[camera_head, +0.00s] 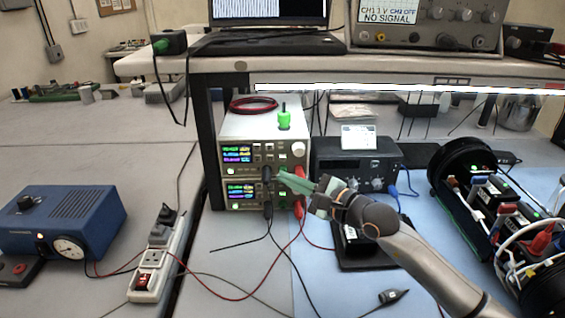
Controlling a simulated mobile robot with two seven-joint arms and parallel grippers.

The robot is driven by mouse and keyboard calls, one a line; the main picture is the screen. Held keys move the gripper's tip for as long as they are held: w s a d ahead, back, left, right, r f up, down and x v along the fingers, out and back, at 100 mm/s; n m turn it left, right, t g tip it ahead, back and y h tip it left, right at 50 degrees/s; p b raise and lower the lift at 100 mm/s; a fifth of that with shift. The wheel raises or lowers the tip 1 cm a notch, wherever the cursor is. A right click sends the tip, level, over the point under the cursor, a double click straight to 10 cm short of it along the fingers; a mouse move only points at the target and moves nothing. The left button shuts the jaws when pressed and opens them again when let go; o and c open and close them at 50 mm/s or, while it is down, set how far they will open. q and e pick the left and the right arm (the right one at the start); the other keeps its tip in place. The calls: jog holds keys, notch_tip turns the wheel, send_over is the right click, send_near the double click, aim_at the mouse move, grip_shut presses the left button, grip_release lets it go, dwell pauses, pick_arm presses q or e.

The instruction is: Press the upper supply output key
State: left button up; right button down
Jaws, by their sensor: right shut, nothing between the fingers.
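Two bench power supplies are stacked under the shelf. The upper supply (232,138) has a lit multicoloured display and small keys right of it, with a white knob at its right. The lower supply (232,201) has a similar lit display. My right gripper (284,176) is shut and empty, with green fingers pointing left at the lower right front of the upper supply, between black and red plugs. The fingers cover part of the panel there. I cannot tell which key is the output key, nor whether the fingertips touch the panel. My left gripper is out of view.
Black and red leads (235,299) hang from the supplies onto the bench. A black box (330,160) stands right of them. A blue device (62,222) and a power strip (151,281) are at left. An open cylinder assembly (459,164) lies at right.

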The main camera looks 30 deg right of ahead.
aim_at(282, 158)
jog(key=shift+w+d+b, duration=0.3)
jog(key=shift+w, duration=0.3)
jog(key=shift+w+d+b, duration=0.3)
jog(key=shift+w+b, duration=0.05)
jog(key=shift+w, duration=0.25)
jog(key=shift+w+d+b, duration=0.3)
jog(key=shift+w, duration=0.3)
jog(key=shift+w, duration=0.1)
dwell(0.6)
jog(key=shift+w+d+b, duration=0.2)
jog(key=shift+w+b, duration=0.1)
jog(key=shift+b, duration=0.1)
jog(key=shift+w+d+b, duration=0.2)
jog(key=shift+w+b, duration=0.1)
dwell(0.5)
dwell(0.4)
jog(key=shift+s+a+p, duration=0.35)
jog(key=shift+s, duration=0.35)
